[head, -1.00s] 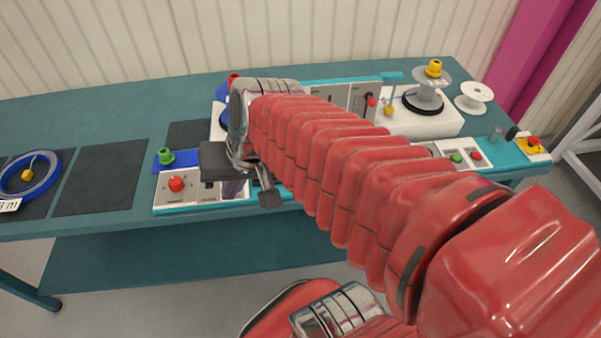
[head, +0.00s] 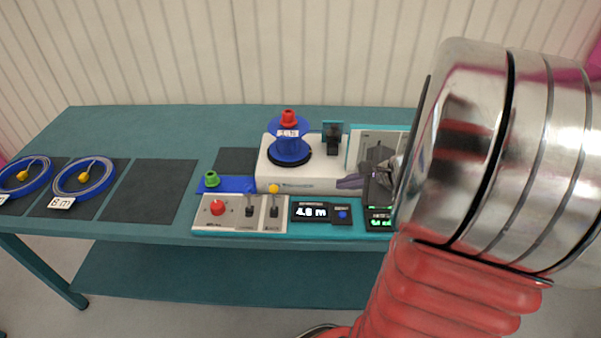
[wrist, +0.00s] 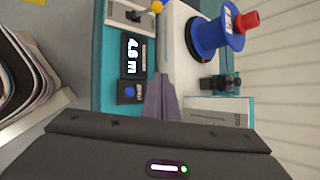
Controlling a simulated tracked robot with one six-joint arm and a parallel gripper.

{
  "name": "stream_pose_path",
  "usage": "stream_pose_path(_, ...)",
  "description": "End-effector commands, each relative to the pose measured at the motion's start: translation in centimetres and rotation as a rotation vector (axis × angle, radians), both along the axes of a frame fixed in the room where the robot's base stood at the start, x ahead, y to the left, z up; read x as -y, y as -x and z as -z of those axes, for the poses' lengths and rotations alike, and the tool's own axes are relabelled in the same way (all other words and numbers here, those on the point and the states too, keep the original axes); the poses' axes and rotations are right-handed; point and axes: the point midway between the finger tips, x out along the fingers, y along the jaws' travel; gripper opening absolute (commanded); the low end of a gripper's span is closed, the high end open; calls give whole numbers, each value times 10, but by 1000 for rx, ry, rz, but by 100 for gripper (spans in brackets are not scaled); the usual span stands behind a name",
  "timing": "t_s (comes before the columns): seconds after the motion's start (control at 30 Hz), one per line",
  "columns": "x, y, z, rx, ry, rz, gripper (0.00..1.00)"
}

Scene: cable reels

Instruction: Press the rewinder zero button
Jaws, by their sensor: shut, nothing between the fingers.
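The zero button is a small blue button (head: 342,214) on a dark block, right of the lit rewinder length display (head: 311,212), which reads about 4.6 m. In the wrist view the blue button (wrist: 129,91) sits left of my fingertips, beside the display (wrist: 133,54). My gripper (wrist: 161,82) is shut and empty, its grey-purple fingers pointing at the bench. In the head view the fingertips (head: 347,183) show just behind and above the button, in front of the white machine. I see no contact with the button. My arm hides part of the bench to the right.
A blue reel with a red cap (head: 288,150) stands on the white rewinder (head: 330,178). A panel with a red button (head: 217,208) and levers lies left of the display. A yellow-knobbed lever (head: 274,200) is close by. Blue coils (head: 84,178) lie on dark mats at left.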

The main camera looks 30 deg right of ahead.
Motion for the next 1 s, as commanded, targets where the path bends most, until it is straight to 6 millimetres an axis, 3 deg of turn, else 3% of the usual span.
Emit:
stream_pose_path(0.13,14,4,5,7,-31,61,0)
stream_pose_path(0.57,13,3,7,7,-32,60,0)
stream_pose_path(1.0,13,3,44,7,-35,59,0)
